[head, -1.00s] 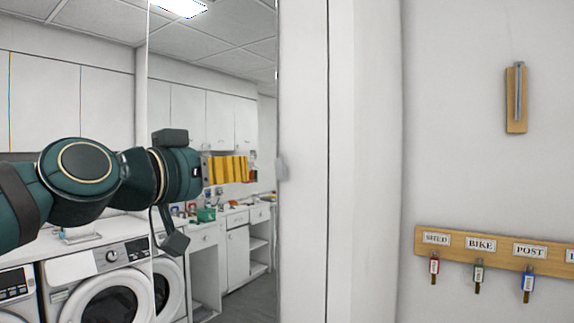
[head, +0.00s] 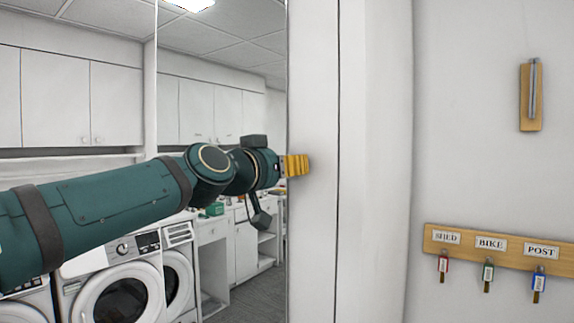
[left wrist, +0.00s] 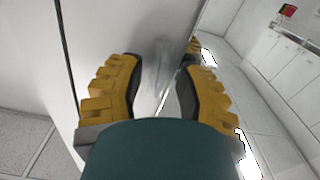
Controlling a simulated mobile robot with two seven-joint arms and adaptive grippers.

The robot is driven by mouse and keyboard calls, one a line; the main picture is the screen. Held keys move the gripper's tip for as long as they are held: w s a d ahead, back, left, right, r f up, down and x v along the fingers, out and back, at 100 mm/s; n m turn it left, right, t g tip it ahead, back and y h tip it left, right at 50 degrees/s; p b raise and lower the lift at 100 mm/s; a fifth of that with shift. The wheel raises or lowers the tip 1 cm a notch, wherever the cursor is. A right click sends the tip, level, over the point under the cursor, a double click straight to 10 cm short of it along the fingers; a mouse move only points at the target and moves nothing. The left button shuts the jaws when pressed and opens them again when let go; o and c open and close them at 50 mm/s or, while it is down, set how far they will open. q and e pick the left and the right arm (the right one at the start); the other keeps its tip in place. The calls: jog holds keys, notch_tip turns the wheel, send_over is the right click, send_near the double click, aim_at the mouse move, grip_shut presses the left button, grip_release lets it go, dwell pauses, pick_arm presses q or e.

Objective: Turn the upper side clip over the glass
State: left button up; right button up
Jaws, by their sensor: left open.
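The glass (head: 222,110) is a tall mirror pane on the left in the head view, reflecting cabinets and washers. Its right edge meets a white panel (head: 312,70). My left gripper (head: 298,165), with yellow fingers, is at that edge and hides the upper side clip in the head view. In the left wrist view, the clip (left wrist: 164,57) is a small clear-grey piece on the white panel, beside the glass edge. The open fingers (left wrist: 160,68) stand on either side of it, apart from it as far as I can tell. My right gripper is not in view.
A wooden key rack (head: 500,248) with tagged keys hangs on the right wall. A small wooden plaque with a metal bar (head: 531,95) hangs above it. A washing machine (head: 115,285) stands at lower left. The white panel right of my fingers is clear.

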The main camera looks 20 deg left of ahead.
pick_arm(q)
grip_shut()
dwell(0.5)
jog(key=n, duration=0.4)
jog(key=shift+a+n, duration=0.1)
jog(key=shift+n, duration=0.2)
jog(key=n, duration=0.3)
jog(key=shift+n+p, duration=0.35)
jog(key=shift+n, duration=0.05)
jog(key=n, duration=0.4)
jog(key=shift+a+p, duration=0.1)
jog(key=shift+p, duration=0.2)
jog(key=shift+f+n, duration=0.1)
jog(key=shift+n, duration=2)
